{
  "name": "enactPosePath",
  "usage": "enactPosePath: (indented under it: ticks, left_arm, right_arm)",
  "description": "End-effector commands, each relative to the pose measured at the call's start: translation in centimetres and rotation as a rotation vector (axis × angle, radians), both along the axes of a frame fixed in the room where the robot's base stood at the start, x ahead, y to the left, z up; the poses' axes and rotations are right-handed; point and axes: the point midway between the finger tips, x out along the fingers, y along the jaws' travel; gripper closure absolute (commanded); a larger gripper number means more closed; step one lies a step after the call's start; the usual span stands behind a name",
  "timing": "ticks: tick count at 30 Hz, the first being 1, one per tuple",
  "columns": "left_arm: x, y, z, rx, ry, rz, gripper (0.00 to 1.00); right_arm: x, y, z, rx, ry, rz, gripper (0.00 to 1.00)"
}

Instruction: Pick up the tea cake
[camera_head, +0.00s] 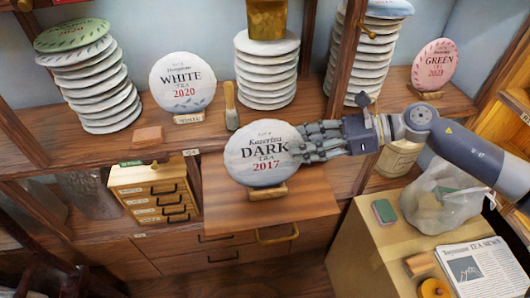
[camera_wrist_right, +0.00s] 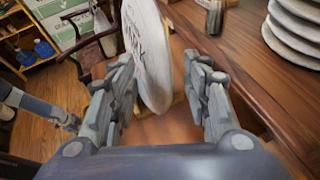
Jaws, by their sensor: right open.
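My right gripper (camera_head: 305,143) reaches in from the right at the cake's right edge. In the right wrist view the gripper (camera_wrist_right: 165,95) is open, with its fingers on either side of the cake (camera_wrist_right: 150,50). A gap shows on the right side; I cannot tell whether the left fingers touch it.
A white tea cake (camera_head: 183,82) stands on the shelf behind, beside stacked cakes (camera_head: 267,72). A small drawer chest (camera_head: 155,194) is at left. A cardboard box (camera_head: 375,255) at lower right bears a plastic bag (camera_head: 440,200) and a newspaper (camera_head: 485,268). The board's front is clear.

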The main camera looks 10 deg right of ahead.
Motion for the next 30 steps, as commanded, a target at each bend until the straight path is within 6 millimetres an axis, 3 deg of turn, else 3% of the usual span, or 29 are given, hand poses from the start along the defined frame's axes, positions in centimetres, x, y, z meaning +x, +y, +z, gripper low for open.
enactPosePath:
  ticks: [2, 6, 8, 23, 30]
  left_arm:
    - [0.1, -0.4, 0.0, -0.004, -0.001, 0.001, 0.60]
    - [0.1, -1.1, 0.0, -0.012, 0.000, 0.000, 0.60]
    - [0.0, -1.2, 0.0, -0.014, -0.001, -0.001, 0.60]
    - [0.1, -0.7, -0.3, -0.008, -0.001, -0.004, 0.60]
    - [0.1, -0.6, -1.8, -0.007, 0.000, -0.003, 0.60]
  right_arm:
    - [0.0, 0.0, 0.0, 0.000, 0.000, 0.000, 0.58]
    - [0.0, 0.0, 0.0, 0.000, 0.000, 0.000, 0.90]
    - [0.0, 0.0, 0.0, 0.000, 0.000, 0.000, 1.00]
    - [0.1, 0.0, 0.6, 0.003, -0.005, -0.001, 1.00]
    - [0.1, -0.1, 3.5, 0.002, -0.009, -0.001, 1.00]
